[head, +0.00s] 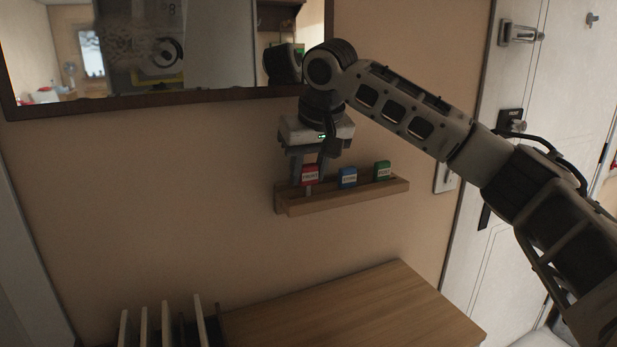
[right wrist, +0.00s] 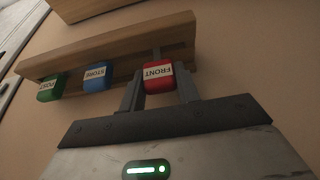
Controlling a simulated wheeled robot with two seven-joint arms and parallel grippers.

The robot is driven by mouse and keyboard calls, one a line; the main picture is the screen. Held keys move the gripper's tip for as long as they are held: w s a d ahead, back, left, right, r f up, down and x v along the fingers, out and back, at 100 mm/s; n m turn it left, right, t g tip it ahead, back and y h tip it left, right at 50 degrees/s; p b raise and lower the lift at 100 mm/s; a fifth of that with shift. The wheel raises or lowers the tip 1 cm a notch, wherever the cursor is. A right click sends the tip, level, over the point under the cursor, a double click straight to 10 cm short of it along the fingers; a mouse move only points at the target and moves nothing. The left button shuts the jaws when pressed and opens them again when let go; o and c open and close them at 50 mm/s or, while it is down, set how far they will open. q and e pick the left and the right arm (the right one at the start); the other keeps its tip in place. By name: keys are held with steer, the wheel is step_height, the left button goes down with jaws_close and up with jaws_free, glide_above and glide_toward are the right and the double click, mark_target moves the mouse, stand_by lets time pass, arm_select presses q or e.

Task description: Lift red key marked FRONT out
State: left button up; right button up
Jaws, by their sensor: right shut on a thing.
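The red key marked FRONT (head: 310,175) is at the left end of a small wooden wall rack (head: 345,198). It also shows in the right wrist view (right wrist: 158,77), with its label upside down there. My right gripper (head: 311,168) points down from above, with its two fingers on either side of the red head, shut on it. A short length of pale metal shank shows between the red head and the rack. I cannot tell how deep its tip sits in the rack's slot. My left gripper is not in view.
A blue key marked STORE (head: 348,178) and a green key marked POST (head: 382,171) stand in the same rack to the right. A mirror (head: 180,98) hangs above left. A wooden surface (head: 350,308) is below. A white door (head: 530,130) is at right.

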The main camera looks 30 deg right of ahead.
mark_target(309, 164)
steer(key=shift+r, duration=0.35)
steer(key=shift+r, duration=1.25)
steer(key=shift+s, duration=0.1)
